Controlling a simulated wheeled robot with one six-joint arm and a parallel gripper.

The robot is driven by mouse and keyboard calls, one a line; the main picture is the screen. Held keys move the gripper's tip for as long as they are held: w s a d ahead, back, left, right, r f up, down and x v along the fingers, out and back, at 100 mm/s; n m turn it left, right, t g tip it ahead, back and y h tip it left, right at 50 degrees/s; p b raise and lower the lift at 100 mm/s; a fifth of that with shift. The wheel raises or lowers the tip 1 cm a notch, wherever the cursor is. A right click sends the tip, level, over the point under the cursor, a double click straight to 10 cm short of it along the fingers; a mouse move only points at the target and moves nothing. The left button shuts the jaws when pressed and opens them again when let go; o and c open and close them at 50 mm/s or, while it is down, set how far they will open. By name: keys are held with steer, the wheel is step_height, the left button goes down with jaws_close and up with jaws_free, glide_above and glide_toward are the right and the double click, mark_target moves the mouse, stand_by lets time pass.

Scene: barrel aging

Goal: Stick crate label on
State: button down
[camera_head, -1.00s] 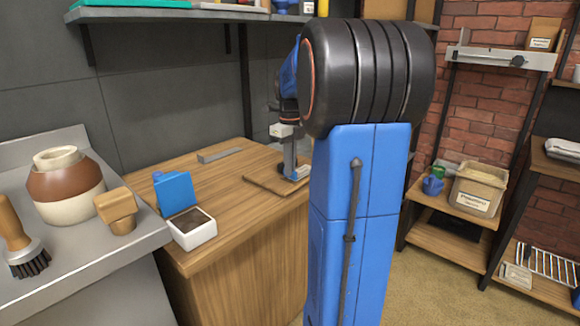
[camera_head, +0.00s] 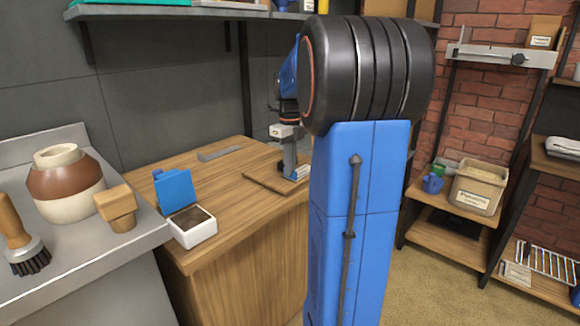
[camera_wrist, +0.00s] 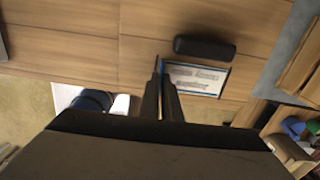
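A flat label card (camera_wrist: 198,79) with blue edging and blurred print lies near the front edge of the wooden counter in the wrist view. In the head view a small white and blue piece, seemingly this card (camera_head: 300,172), shows beside my fingertips. My gripper (camera_wrist: 160,70) has its two fingers close together over the card's left edge; the right finger covers part of it. I cannot tell whether they pinch it. In the head view my gripper (camera_head: 289,168) points down above a thin wooden board (camera_head: 264,180) on the counter, partly hidden by my blue arm column.
A dark rounded bar (camera_wrist: 204,48) lies beside the card. On the counter (camera_head: 235,215) stand an open ink-pad-like white box with blue lid (camera_head: 193,227) and a flat grey strip (camera_head: 220,153). A labelled carton (camera_head: 478,188) stands on the right shelf. The counter's middle is clear.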

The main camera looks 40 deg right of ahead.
steer(key=c, duration=1.9)
jaws_free()
steer(key=shift+r, duration=0.1)
step_height(320, 180, up, 17)
